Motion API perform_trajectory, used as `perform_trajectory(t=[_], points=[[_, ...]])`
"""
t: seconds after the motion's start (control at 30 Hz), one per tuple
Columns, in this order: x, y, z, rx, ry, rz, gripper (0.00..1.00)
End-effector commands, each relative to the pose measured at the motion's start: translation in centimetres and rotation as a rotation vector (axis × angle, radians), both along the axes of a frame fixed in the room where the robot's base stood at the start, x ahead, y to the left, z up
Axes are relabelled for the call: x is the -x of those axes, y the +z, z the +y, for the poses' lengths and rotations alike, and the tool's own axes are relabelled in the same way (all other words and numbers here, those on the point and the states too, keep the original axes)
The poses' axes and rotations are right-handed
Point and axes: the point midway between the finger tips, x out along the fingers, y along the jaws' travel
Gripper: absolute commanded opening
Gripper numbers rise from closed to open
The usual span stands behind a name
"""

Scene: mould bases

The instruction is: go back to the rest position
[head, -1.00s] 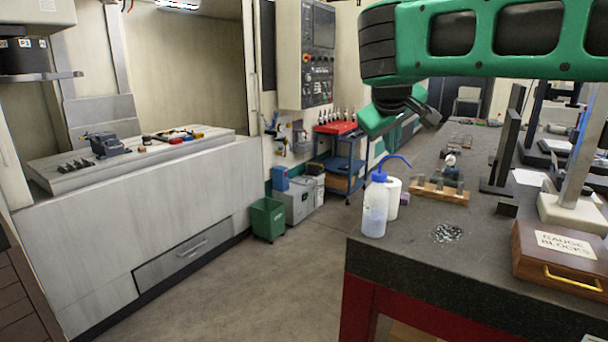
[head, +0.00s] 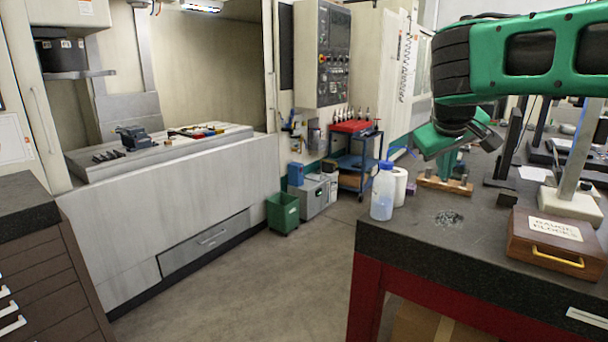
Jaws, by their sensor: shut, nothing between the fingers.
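My green and black arm reaches in from the right edge of the head view, high over the dark granite bench (head: 420,243). Its wrist bends down and my gripper (head: 490,140) shows as a small dark part at the wrist's right side. It is shut and empty, above the back part of the bench top. The fingertips are small and hard to make out.
Below the wrist on the bench are a wash bottle (head: 382,195), a white roll (head: 399,188), a wooden block with pins (head: 445,185) and metal chips (head: 449,218). A gauge block box (head: 545,243) is at right. Clear floor (head: 260,290) lies before the machine (head: 170,215).

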Motion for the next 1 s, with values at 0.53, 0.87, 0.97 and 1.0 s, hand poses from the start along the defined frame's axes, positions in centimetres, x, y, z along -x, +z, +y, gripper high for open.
perform_trajectory(t=[0.53, 0.87, 0.97, 1.0], points=[[21.6, -14.5, -12.4, -0.336, -0.480, 0.288, 0.00], [33.3, -20.8, -10.3, -0.541, -0.714, 0.424, 0.00], [34.1, -21.2, -9.9, -0.557, -0.730, 0.434, 0.00], [34.2, -21.2, -9.9, -0.559, -0.731, 0.435, 0.00]])
